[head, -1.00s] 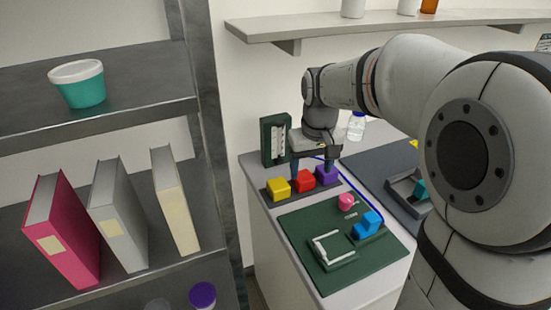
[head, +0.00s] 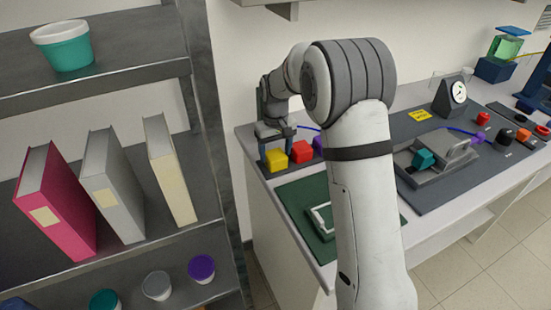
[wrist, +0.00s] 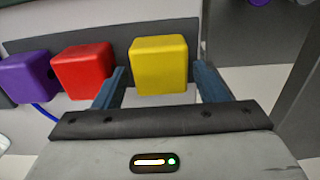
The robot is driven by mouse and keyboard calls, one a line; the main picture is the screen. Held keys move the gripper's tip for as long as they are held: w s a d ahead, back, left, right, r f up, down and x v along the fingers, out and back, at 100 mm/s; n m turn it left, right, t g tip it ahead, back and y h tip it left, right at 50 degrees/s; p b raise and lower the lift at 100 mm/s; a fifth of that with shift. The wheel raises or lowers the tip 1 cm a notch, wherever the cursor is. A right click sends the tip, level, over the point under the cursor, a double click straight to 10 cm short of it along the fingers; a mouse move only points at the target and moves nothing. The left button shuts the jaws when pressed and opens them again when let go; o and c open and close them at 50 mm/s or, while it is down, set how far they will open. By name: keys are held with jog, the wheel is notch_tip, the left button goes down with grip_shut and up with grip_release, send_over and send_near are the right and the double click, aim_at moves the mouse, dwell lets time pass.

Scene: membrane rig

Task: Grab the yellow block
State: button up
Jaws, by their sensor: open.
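The yellow block (head: 276,160) stands at the left end of a row of blocks on a dark strip at the bench's left end. In the wrist view the yellow block (wrist: 159,65) shows between my two blue fingers, beyond or level with their tips. My gripper (wrist: 160,85) is open, with one finger on each side of the block and no visible grip on it. In the head view my gripper (head: 274,140) is just above and behind the yellow block, partly hidden by the blocks and my wrist.
A red block (wrist: 82,70) sits close beside the yellow one, near my finger, with a purple block (wrist: 28,77) beyond it. A green mat (head: 302,208) lies in front, partly hidden by my arm. A metal shelf (head: 120,80) with books stands at left.

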jog(key=shift+f, duration=1.15)
jog(key=c, duration=0.8)
